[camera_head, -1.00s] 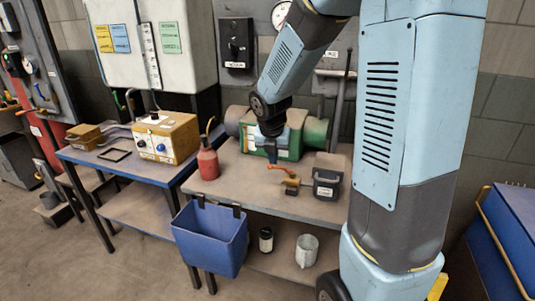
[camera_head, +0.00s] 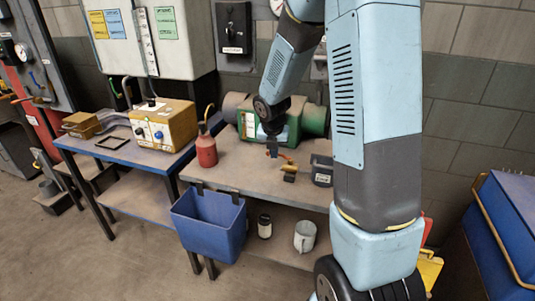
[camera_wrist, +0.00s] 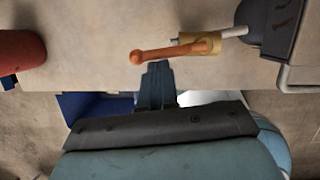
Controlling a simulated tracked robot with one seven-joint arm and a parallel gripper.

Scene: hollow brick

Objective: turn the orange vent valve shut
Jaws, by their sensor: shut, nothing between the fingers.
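The orange vent valve is a small brass body with an orange lever handle on the bench top. My gripper (camera_head: 272,150) is shut and empty, pointing down at the handle's left end. In the wrist view the gripper tips (camera_wrist: 157,68) are right by the handle's free end; I cannot tell whether they touch it.
A dark grey box (camera_head: 322,171) stands right of the valve, and a red oil can (camera_head: 206,150) to the left. A green motor (camera_head: 290,122) lies behind. A blue bin (camera_head: 209,225) hangs on the bench front. The bench top between can and valve is clear.

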